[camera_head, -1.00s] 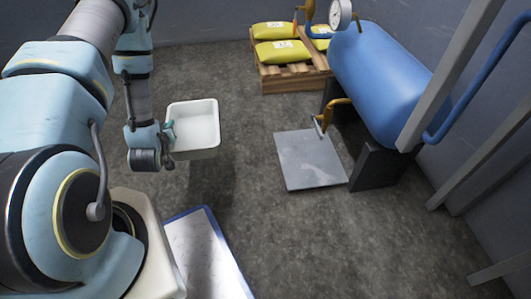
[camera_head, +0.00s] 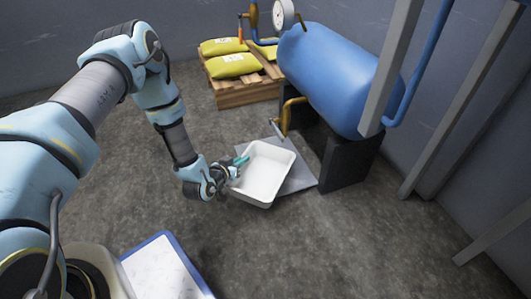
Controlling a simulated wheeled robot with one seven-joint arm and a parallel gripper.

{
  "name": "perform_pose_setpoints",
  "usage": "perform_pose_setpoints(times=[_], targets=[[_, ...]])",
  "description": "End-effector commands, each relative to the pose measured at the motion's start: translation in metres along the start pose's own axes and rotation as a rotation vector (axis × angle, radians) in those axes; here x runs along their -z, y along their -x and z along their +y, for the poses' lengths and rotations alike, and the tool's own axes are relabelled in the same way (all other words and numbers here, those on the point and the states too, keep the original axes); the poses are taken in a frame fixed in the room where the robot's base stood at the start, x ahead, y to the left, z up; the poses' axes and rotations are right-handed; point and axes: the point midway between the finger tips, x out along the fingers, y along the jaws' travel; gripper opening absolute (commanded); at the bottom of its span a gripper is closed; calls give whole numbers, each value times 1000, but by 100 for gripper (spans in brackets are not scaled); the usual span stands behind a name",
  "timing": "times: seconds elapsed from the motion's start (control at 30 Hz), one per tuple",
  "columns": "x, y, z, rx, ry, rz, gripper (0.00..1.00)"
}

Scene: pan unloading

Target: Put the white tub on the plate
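The white tub (camera_head: 266,174) is an open, empty rectangular container in the middle of the head view. My gripper (camera_head: 238,170) is shut on the tub's left wall. The grey square plate (camera_head: 299,181) lies on the floor in front of the blue tank. The tub overlaps the plate's left and middle part in the picture and hides much of it. The tub's near left part reaches past the plate's visible edge. I cannot tell whether the tub touches the plate or hangs above it.
The blue tank (camera_head: 335,75) stands on dark supports (camera_head: 347,163) right behind the plate. A brass tap (camera_head: 287,115) hangs down close to the tub's far side. Yellow sacks (camera_head: 236,65) lie on a wooden pallet (camera_head: 245,92). A blue-edged white board (camera_head: 160,268) is at the front.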

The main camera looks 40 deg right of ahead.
Motion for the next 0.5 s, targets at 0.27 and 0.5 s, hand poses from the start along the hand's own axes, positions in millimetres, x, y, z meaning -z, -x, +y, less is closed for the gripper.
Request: perform_pose_setpoints(times=[0.27,0.5], targets=[[24,-70,2,1,-1,7,0],[43,-113,5,2,1,3,0]])
